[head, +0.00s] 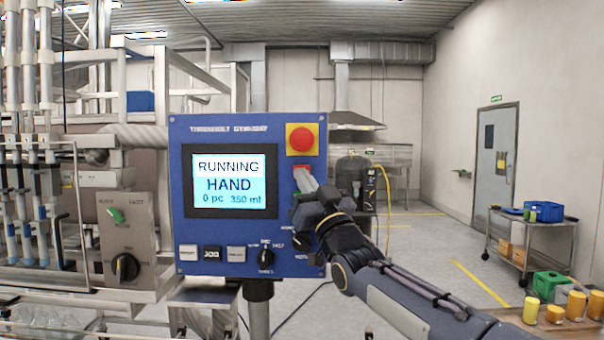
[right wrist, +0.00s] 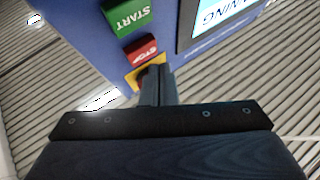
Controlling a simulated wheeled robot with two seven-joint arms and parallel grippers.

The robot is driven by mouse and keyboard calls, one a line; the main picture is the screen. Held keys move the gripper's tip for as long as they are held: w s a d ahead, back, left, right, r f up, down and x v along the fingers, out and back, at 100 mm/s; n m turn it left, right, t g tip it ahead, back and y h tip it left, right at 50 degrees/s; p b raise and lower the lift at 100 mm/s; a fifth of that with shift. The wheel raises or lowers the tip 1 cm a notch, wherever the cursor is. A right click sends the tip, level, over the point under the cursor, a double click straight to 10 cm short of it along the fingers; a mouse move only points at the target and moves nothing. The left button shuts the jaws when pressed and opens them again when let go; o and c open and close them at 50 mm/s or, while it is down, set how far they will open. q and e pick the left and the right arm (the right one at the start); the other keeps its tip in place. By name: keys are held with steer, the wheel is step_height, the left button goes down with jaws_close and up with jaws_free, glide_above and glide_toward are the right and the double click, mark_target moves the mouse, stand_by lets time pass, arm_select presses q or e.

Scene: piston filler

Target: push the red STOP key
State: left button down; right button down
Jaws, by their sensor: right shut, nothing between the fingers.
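The red STOP key (head: 301,169) is on the blue control panel (head: 180,226), just below the red mushroom button. In the right wrist view the STOP key (right wrist: 141,52) sits between the green START key (right wrist: 128,17) and a yellow plate. My right gripper (head: 304,178) is shut and empty. Its fingertips are at the STOP key and cover its lower part in the head view. In the right wrist view the fingertips (right wrist: 156,70) are beside the key. I cannot tell whether they touch it. My left gripper is not in view.
The red mushroom button (head: 301,139) on its yellow plate is close above my fingertips. The screen (head: 229,184) reads RUNNING, HAND, 0 pc, 350 ml. A black rotary knob (head: 266,256) and several small keys line the panel's bottom. Filler machinery stands left.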

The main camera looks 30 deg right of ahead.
steer(key=shift+w+d, duration=0.1)
steer(key=shift+w, duration=0.05)
stand_by(0.3)
steer(key=shift+w+d, duration=0.15)
steer(key=shift+w, duration=0.1)
steer(key=shift+w+d, duration=0.2)
steer(key=shift+w, duration=0.1)
stand_by(0.6)
stand_by(0.4)
steer(key=shift+s+a+f+b, duration=0.2)
steer(key=shift+s+b, duration=0.1)
steer(key=shift+b, duration=0.25)
steer(key=shift+s+a+r+b, duration=0.15)
steer(key=shift+s+a+b, duration=0.15)
steer(key=shift+s, duration=0.1)
